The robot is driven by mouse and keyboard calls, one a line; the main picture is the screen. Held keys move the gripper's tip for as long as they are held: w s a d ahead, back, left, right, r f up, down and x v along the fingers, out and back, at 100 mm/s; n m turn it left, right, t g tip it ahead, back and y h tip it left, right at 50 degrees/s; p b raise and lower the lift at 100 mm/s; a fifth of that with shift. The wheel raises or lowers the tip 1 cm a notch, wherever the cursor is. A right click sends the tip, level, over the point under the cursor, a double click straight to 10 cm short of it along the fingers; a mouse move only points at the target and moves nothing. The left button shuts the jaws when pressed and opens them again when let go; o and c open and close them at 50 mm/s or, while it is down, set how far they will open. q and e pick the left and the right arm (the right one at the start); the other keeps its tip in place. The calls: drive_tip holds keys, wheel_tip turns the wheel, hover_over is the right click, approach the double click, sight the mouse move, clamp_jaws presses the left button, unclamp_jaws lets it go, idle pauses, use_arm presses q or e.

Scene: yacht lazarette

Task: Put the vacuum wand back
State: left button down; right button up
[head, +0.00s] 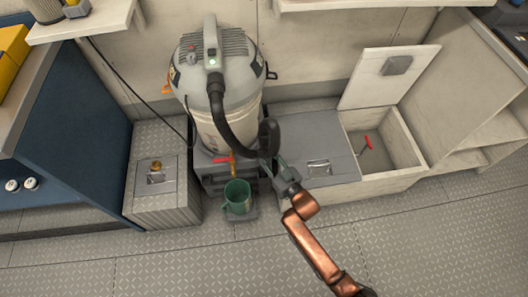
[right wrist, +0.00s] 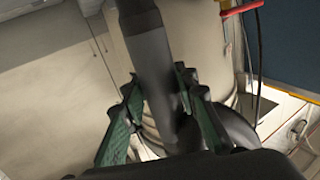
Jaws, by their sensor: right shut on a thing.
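The vacuum (head: 205,110) is a pale grey canister with a grey motor head, standing against the back wall. Its black hose (head: 231,122) runs from the top down its front to the right. The dark wand (head: 268,137) is at the hose's end, beside the canister's lower right side. My right gripper (head: 272,170) is shut on it; its tip is small and partly hidden in the head view. In the right wrist view the dark wand (right wrist: 152,60) passes between the green-padded fingers (right wrist: 155,110). My left gripper is not in view.
A green bucket (head: 238,198) stands below a red-handled valve (head: 222,159) in front of the vacuum. A metal locker (head: 160,200) stands left. At right are a closed grey hatch (head: 318,172) and an open bin (head: 408,160) with a red T-handle (head: 367,143) inside. The front floor (head: 190,265) is clear.

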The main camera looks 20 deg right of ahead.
drive_tip(key=shift+f+b, duration=0.45)
drive_tip(key=shift+f, duration=0.65)
idle(0.3)
drive_tip(key=o, duration=1.2)
drive_tip(key=shift+o, duration=0.2)
drive_tip(key=shift+f, duration=0.1)
drive_tip(key=shift+s, duration=0.1)
